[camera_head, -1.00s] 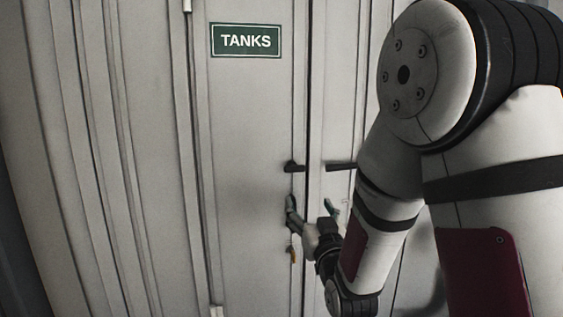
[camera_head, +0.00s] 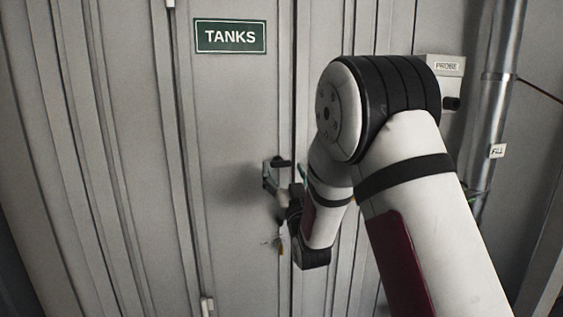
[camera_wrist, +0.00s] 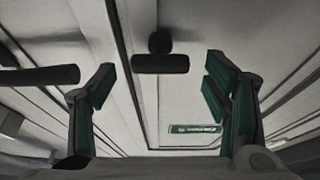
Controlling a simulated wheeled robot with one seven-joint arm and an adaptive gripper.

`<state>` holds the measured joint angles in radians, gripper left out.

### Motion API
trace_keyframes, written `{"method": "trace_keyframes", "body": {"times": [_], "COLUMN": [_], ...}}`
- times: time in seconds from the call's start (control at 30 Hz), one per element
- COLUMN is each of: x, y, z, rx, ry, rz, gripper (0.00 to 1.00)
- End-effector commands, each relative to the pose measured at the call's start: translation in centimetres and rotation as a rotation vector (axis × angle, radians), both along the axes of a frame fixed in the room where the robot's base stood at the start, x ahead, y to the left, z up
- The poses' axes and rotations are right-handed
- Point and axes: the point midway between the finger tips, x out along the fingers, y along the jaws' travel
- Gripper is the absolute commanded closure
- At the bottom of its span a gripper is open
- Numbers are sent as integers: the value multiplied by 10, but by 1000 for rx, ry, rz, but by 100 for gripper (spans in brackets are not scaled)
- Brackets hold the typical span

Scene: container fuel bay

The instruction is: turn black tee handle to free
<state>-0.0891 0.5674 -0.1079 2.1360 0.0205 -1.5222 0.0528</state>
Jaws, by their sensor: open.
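The black tee handle (camera_head: 281,162) is on the grey door panel below the TANKS sign, partly hidden by my gripper. In the wrist view the tee handle (camera_wrist: 160,64) shows as a short dark crossbar on a round stem, lying crosswise between my two fingers. My gripper (camera_head: 284,175) is open at the door, its green-padded fingers one on each side of the handle. No contact between fingers and handle is visible.
A second, longer black bar (camera_wrist: 38,77) reaches in from the left in the wrist view, close to one finger. The TANKS sign (camera_head: 230,36) is above. A PROBE-labelled box (camera_head: 446,68) and a vertical pipe (camera_head: 497,100) stand at the right.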

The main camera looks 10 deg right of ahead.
Motion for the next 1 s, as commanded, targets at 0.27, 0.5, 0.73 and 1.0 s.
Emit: {"method": "trace_keyframes", "body": {"times": [0.27, 0.5, 0.73, 1.0], "x": [29, 33, 32, 32], "y": [0, 0, 0, 0], "z": [12, 14, 14, 14], "rx": [0, 0, 0, -1], "ry": [-1, 0, 0, 0], "rz": [0, 0, 0, 1], "gripper": [30, 30, 55, 79]}}
